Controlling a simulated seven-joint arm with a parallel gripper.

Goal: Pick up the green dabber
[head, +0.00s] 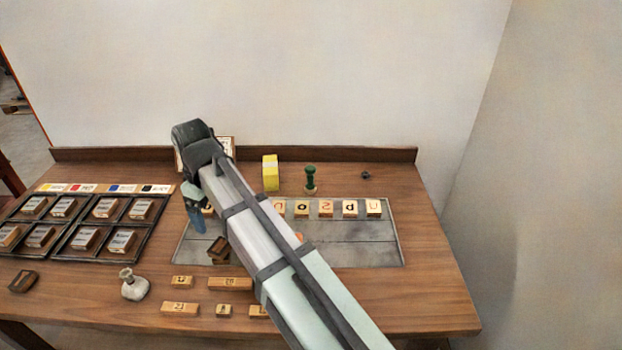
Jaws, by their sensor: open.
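The green dabber (310,178) stands upright at the back of the wooden table, with a dark green handle and a light wooden foot. It is just behind the grey metal plate (350,252). My gripper (197,222) points down over the plate's left end, to the left of the dabber and nearer the front. It is open, and I see nothing between its fingers. The fingers are small and partly hidden by the hand. My arm crosses the middle of the table and hides part of the plate.
A yellow block (270,173) stands left of the dabber. Letter blocks (325,208) line the plate's back edge. A brown block (219,249) sits below my gripper. Trays of blocks (75,248) fill the left. A raised ledge (370,154) runs behind.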

